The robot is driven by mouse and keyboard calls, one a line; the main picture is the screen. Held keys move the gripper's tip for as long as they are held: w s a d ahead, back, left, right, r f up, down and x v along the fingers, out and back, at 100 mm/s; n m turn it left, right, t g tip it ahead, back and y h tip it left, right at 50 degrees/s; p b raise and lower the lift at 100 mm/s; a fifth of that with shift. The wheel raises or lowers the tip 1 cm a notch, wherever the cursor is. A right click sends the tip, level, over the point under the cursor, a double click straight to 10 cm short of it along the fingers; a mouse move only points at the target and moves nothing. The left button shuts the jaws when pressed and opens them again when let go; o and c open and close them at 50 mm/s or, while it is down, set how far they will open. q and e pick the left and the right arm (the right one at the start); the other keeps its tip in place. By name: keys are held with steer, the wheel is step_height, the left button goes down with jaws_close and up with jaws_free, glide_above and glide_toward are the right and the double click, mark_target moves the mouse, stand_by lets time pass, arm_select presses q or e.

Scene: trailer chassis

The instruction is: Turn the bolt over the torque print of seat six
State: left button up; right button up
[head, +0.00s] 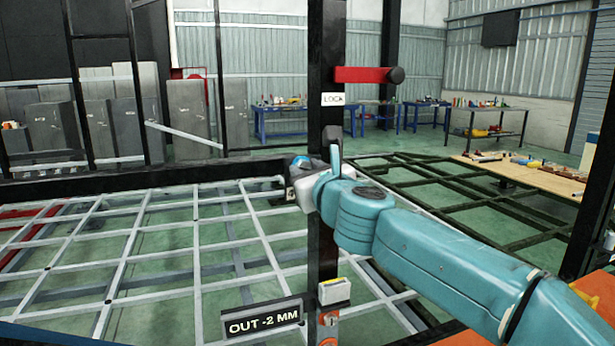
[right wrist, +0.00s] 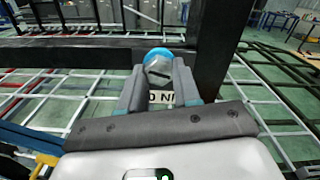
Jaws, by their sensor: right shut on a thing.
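My right gripper (head: 299,165) reaches in from the right in the head view, at the dark upright post. In the right wrist view its two fingers (right wrist: 158,76) are shut on the sides of a grey bolt head (right wrist: 158,66) with a blue rim around its top. A white printed plate (right wrist: 162,98) shows between the fingers below the bolt; only part of its lettering is visible. In the head view the gripper and arm hide most of the bolt and the print. My left gripper is not in view.
A red lever (head: 362,75) with a black knob sticks out from the post above a LOCK label (head: 333,99). A sign reading OUT -2 MM (head: 262,318) stands low in front. Pale grid frame (head: 140,247) lies left; a wooden bench (head: 540,178) with tools stands right.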

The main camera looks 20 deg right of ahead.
steer(key=shift+a+f+m+b, duration=0.1)
steer(key=shift+m+b, duration=0.45)
steer(key=shift+m, duration=1.55)
steer(key=shift+f+m+b, duration=0.1)
steer(key=shift+m+b, duration=0.4)
steer(key=shift+m, duration=1.6)
steer(key=shift+r, duration=0.1)
steer(key=o, duration=1.1)
steer(key=shift+c, duration=0.2)
steer(key=shift+s+r, duration=0.15)
steer(key=s+b, duration=0.3)
steer(key=s, duration=1.3)
steer(key=shift+d, duration=0.35)
